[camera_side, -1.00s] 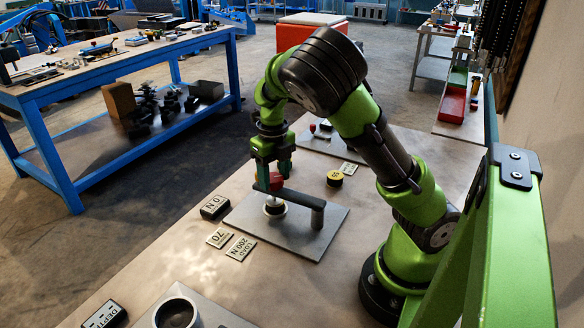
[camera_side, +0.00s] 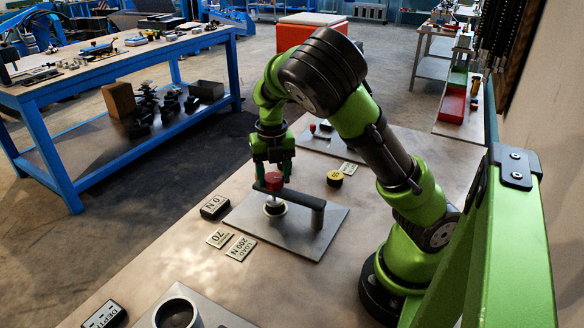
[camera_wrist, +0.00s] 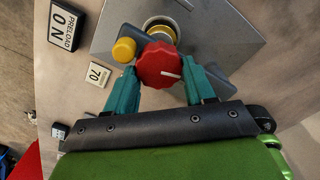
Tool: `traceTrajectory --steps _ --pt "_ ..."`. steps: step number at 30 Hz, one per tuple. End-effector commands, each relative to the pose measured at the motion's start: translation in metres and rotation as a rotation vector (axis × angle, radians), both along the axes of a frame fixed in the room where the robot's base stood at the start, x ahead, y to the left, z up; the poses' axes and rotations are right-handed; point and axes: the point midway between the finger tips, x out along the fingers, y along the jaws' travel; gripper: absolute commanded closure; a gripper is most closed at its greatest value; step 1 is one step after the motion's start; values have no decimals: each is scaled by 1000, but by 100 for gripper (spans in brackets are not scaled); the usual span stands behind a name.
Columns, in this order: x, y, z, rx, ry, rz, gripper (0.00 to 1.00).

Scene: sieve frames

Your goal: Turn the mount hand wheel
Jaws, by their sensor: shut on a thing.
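The red mount hand wheel (camera_side: 272,184) sits at the end of a dark arm (camera_side: 303,199) that reaches from a post on a grey plate (camera_side: 305,238). In the wrist view the wheel (camera_wrist: 160,66) has a lobed rim and a white mark toward its right side. My gripper (camera_side: 273,177) points down at the wheel from above. Its teal fingers stand on either side of the rim in the wrist view (camera_wrist: 158,74), shut on the wheel. A round pale seat (camera_side: 274,208) lies below the wheel. The fingertip contacts are partly hidden.
A black readout (camera_side: 214,207) showing 0 N and label cards reading 70 (camera_side: 219,238) and 200 N (camera_side: 241,248) lie left of the plate. A yellow-topped round piece (camera_side: 335,178) stands behind it. A grey cup (camera_side: 176,314) is at the front.

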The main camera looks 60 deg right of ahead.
Motion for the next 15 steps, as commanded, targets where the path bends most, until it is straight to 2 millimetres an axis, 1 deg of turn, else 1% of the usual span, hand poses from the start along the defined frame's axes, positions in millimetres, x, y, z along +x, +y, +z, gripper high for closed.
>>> traceTrajectory --steps 8,9,13,14,15 --pt "0 -1 1 -2 -2 0 77" --pt "0 -1 1 -2 -2 0 43" --pt "0 -1 1 -1 -1 1 23" --pt "0 -1 1 -1 -1 1 20" --pt "0 -1 1 -1 -1 1 20"
